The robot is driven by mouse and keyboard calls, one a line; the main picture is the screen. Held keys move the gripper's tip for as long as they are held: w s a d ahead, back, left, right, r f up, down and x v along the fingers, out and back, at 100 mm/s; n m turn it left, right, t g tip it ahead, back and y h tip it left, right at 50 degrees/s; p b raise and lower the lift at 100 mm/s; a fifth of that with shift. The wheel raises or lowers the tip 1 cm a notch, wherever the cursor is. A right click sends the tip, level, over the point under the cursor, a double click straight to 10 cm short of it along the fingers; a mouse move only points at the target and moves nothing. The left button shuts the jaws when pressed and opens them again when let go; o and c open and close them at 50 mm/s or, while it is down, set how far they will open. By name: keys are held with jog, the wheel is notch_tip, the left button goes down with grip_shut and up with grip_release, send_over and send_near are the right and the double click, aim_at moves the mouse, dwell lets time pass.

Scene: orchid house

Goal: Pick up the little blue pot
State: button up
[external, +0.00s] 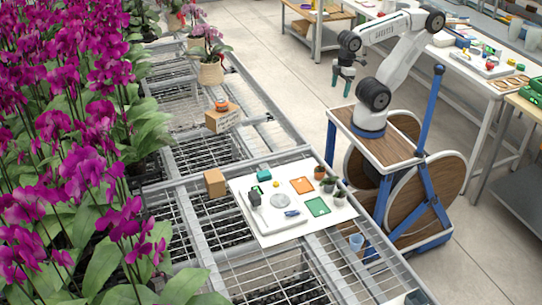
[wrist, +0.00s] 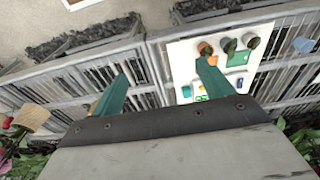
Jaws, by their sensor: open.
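A small light-blue pot (external: 356,242) shows at the lower right of the white board, near the bench rail and my base. In the wrist view a light-blue pot (wrist: 303,45) shows at the far right, beside the board. I cannot tell exactly what it stands on. My gripper (external: 341,88) is raised high, well away from the pot, with its teal fingers pointing down. In the wrist view my gripper (wrist: 163,70) has its fingers wide apart with nothing between them. The right finger covers part of the board.
The white board (external: 262,238) on the mesh bench holds several small potted plants (external: 328,184), an orange square (external: 302,186), a green square (external: 317,207) and a grey disc. A cardboard box (external: 214,183) stands to its left. Purple orchids crowd the left side.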

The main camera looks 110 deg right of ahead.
jog(key=shift+c, duration=1)
